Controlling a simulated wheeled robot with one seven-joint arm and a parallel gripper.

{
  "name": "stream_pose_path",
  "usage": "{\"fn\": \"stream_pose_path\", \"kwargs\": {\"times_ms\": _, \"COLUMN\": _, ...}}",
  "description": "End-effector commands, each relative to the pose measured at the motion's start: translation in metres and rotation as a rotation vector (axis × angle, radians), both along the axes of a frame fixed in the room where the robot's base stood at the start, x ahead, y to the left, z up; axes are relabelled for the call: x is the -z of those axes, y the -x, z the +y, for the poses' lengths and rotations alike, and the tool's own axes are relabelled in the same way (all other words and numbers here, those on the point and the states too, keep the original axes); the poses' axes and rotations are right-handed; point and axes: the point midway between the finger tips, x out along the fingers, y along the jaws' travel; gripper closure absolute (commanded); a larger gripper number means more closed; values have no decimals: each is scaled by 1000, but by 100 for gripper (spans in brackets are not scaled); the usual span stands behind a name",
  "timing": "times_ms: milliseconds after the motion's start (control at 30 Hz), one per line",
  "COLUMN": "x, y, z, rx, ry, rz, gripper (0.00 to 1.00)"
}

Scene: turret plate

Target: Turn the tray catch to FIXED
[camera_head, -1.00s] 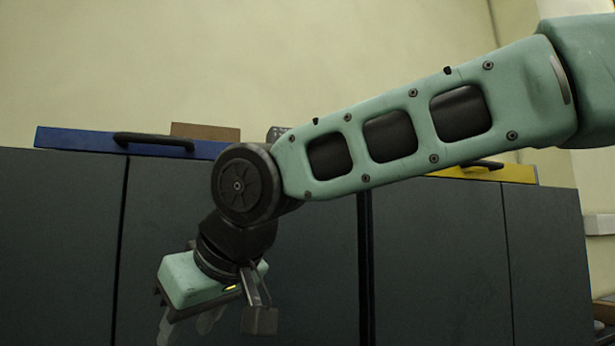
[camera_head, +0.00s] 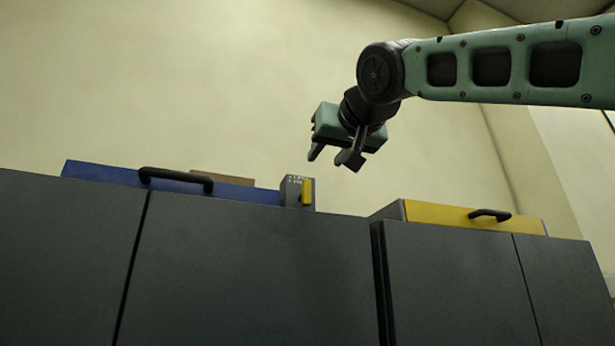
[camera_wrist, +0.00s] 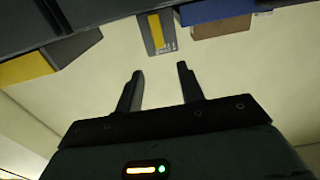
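The catch is a small grey block (camera_head: 291,188) with an upright yellow lever (camera_head: 307,192) on its face. It stands on the dark cabinet top at the right end of the blue tray (camera_head: 240,193). Its lettering is too small to read. In the wrist view the block (camera_wrist: 170,33) and yellow lever (camera_wrist: 156,31) appear at the top, beyond the fingertips. My gripper (camera_head: 330,157) is above and slightly right of the block, apart from it. In the wrist view my gripper (camera_wrist: 160,70) has its two fingers spread with nothing between them.
A yellow-fronted tray (camera_head: 460,217) with a black handle (camera_head: 490,214) sits on the cabinet (camera_head: 300,270) to the right. The blue tray has a black handle (camera_head: 175,177). A brown box (camera_head: 236,178) stands behind it. The space around my gripper is clear.

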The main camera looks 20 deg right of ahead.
Motion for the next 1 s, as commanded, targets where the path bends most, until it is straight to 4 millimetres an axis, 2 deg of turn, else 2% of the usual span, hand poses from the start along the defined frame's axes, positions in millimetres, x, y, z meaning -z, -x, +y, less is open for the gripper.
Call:
{"fn": "stream_pose_path", "kwargs": {"times_ms": 33, "x": -2, "y": -13, "z": 0, "rx": 1, "ry": 1, "rz": 5, "gripper": 62}}
{"fn": "stream_pose_path", "kwargs": {"times_ms": 200, "x": -2, "y": -49, "z": 0, "rx": 0, "ry": 1, "rz": 6, "gripper": 62}}
{"fn": "stream_pose_path", "kwargs": {"times_ms": 500, "x": -1, "y": -103, "z": 0, "rx": 0, "ry": 1, "rz": 4, "gripper": 62}}
{"fn": "stream_pose_path", "kwargs": {"times_ms": 700, "x": 0, "y": -120, "z": 0, "rx": 0, "ry": 1, "rz": 3, "gripper": 62}}
{"fn": "stream_pose_path", "kwargs": {"times_ms": 1000, "x": 2, "y": -123, "z": 0, "rx": 0, "ry": 1, "rz": 2, "gripper": 62}}
